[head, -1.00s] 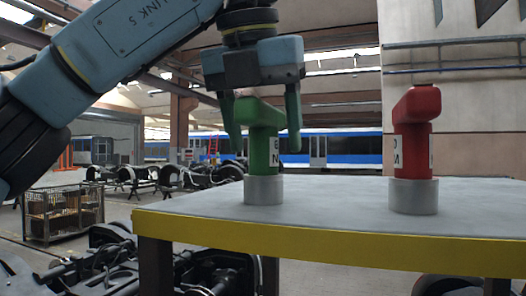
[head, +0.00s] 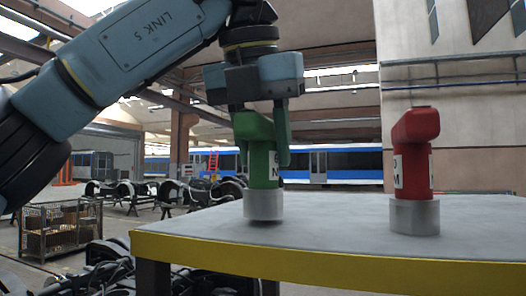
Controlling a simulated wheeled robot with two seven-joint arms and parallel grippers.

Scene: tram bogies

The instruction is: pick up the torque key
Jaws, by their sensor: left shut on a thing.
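A green torque key (head: 262,165) with a white lettered label and a grey cylindrical base stands upright at the left part of the table (head: 330,212). My left gripper (head: 262,140) comes from above and is shut on its green upper part, one finger on each side. A thin dark shadow shows under the grey base, so the key seems to be just clear of the table top. A similar red key (head: 414,160) with a grey base stands upright on the table to the right, apart from the gripper. My right gripper is out of view.
The table has a yellow front edge (head: 330,262). Bare table top lies between the two keys and behind them. A wire crate (head: 48,228) and bogie parts stand on the floor to the left. A blue and white tram (head: 345,165) is far behind.

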